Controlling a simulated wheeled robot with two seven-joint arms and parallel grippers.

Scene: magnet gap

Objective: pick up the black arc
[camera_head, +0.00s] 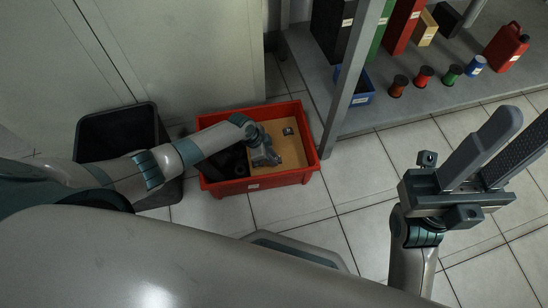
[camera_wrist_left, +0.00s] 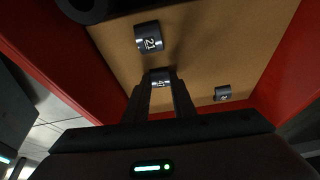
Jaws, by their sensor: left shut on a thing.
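My left gripper (camera_head: 268,158) reaches down into the red crate (camera_head: 311,150). In the left wrist view its fingers (camera_wrist_left: 161,82) are shut on a small black arc (camera_wrist_left: 160,74) with a white mark, over the tan crate floor. Another black arc (camera_wrist_left: 149,37), marked 21, lies just beyond the fingertips, and a third arc (camera_wrist_left: 222,93) lies to the right. One loose arc (camera_head: 288,131) shows in the head view; the held one is hidden there by the gripper. My right gripper (camera_head: 497,150) is open and empty, away from the crate.
Dark round parts (camera_head: 232,163) fill the left side of the crate; one shows in the left wrist view (camera_wrist_left: 88,10). A black bin (camera_head: 120,128) stands left of the crate. A shelf (camera_head: 408,112) with spools, boxes, a blue bin and a red can is at right.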

